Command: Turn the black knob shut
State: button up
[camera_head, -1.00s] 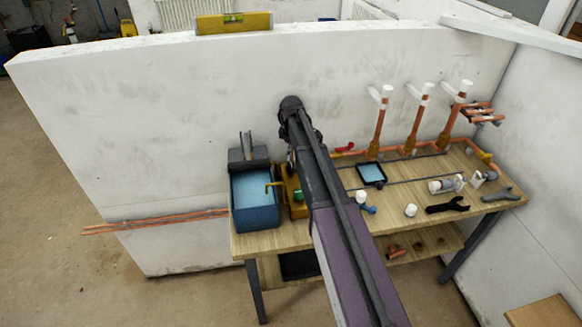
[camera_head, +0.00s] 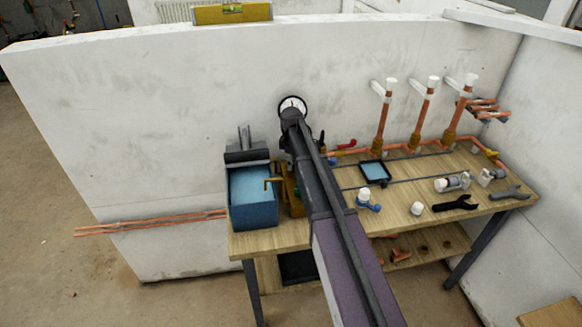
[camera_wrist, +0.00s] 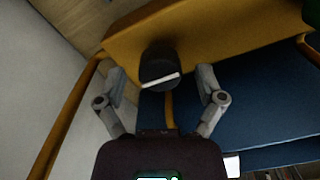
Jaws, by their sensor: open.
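The black knob (camera_wrist: 159,62) shows in the wrist view as a short dark cylinder with a white line across its near edge. It sits against a yellow-orange body (camera_wrist: 205,32). My gripper (camera_wrist: 161,78) is open, one finger on each side of the knob, with a visible gap on both sides. I cannot tell whether the fingertips reach the knob's depth. In the head view my arm (camera_head: 325,205) crosses in front of the bench and hides the knob and my fingers.
A blue box (camera_head: 252,200) stands at the left end of the wooden bench (camera_head: 405,225). A round white gauge (camera_head: 292,106) shows just above my arm's end. Copper risers (camera_head: 425,110) stand right.

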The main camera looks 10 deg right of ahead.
jog(key=shift+f, duration=0.25)
jog(key=c, duration=1.2)
jog(key=shift+o, duration=0.2)
